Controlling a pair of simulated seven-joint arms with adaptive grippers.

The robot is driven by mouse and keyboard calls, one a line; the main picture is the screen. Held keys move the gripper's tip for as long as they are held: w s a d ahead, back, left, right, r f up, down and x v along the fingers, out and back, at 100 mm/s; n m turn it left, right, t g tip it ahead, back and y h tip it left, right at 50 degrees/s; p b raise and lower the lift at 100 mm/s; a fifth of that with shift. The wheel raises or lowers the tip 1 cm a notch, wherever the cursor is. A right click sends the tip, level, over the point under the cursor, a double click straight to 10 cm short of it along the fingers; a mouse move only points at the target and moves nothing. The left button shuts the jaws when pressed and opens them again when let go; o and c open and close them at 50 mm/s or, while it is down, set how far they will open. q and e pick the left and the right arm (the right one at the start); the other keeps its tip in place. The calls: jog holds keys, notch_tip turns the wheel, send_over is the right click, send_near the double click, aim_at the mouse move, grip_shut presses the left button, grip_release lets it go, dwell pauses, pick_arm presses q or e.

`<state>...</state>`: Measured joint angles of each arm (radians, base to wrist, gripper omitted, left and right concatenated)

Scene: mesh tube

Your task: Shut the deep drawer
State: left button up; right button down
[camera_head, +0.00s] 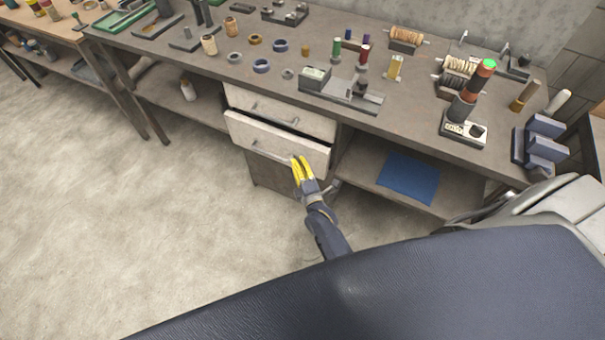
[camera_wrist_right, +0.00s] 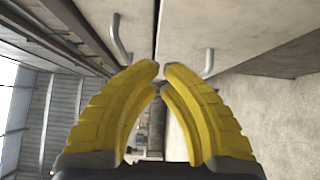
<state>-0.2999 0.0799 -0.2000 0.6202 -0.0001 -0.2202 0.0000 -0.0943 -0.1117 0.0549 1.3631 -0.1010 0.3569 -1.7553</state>
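The pale lower drawer (camera_head: 247,136), which I take as the deep drawer, sticks out from under the bench, with a dark gap above its front. The pale upper drawer (camera_head: 290,116) is above it. My right gripper (camera_head: 299,160) is at the right part of the lower drawer's front; whether it touches cannot be told. In the right wrist view its yellow fingertips (camera_wrist_right: 162,70) are almost together with nothing seen between them. Two bar handles, one on the left (camera_wrist_right: 119,42) and one on the right (camera_wrist_right: 207,64), show beyond the fingers on pale panels. My left gripper is out of view.
The workbench (camera_head: 215,80) carries spools, rings and small devices. A blue sheet (camera_head: 408,177) lies on the lower shelf right of the drawers. The floor (camera_head: 120,220) in front is clear.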

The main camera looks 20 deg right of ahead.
aim_at(298, 144)
jog(key=shift+w+d, duration=1.55)
jog(key=shift+w, duration=0.25)
jog(key=shift+w, duration=0.1)
